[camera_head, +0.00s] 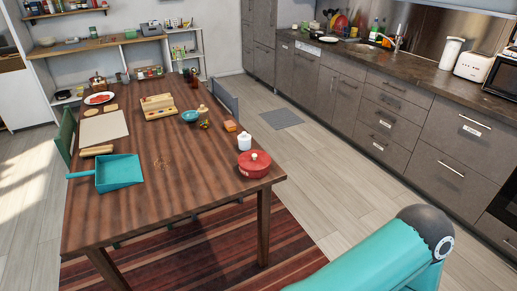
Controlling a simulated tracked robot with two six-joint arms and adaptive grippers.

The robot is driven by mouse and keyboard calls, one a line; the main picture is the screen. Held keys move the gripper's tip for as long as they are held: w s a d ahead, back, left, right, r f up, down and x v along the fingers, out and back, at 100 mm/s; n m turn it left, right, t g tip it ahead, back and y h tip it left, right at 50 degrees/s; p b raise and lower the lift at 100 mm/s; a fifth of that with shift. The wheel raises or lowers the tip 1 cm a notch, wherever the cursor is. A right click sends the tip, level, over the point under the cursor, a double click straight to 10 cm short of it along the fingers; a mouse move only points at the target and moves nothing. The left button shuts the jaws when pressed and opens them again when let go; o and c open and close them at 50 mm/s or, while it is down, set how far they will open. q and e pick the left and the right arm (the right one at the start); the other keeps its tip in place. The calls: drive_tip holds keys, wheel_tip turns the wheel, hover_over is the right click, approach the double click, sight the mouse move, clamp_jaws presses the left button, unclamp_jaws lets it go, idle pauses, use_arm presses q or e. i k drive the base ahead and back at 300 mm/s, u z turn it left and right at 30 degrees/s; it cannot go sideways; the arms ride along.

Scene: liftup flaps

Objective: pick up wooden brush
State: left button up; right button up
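A tan, elongated object that looks like the wooden brush (97,151) lies on the left side of the wooden table (180,190), just behind the teal dustpan (119,173). It is small in this view, so its bristles cannot be made out. Nothing is holding it. A teal and dark grey link of my own arm shows at the lower right, well away from the brush. Neither of my grippers is in view.
The table also carries a red pot (254,165), a white jar (244,141), a blue bowl (190,116), a beige mat (104,128) and a wooden box (158,106). Grey cabinets (400,120) line the right. The table's near part and the floor between are clear.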

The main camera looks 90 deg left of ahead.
sight(89, 153)
drive_tip(key=z, duration=1.2)
drive_tip(key=i, duration=0.15)
drive_tip(key=u, duration=1.2)
drive_tip(key=k, duration=0.35)
drive_tip(key=u, duration=2.7)
drive_tip(key=i, duration=0.7)
drive_tip(key=u, duration=1.1)
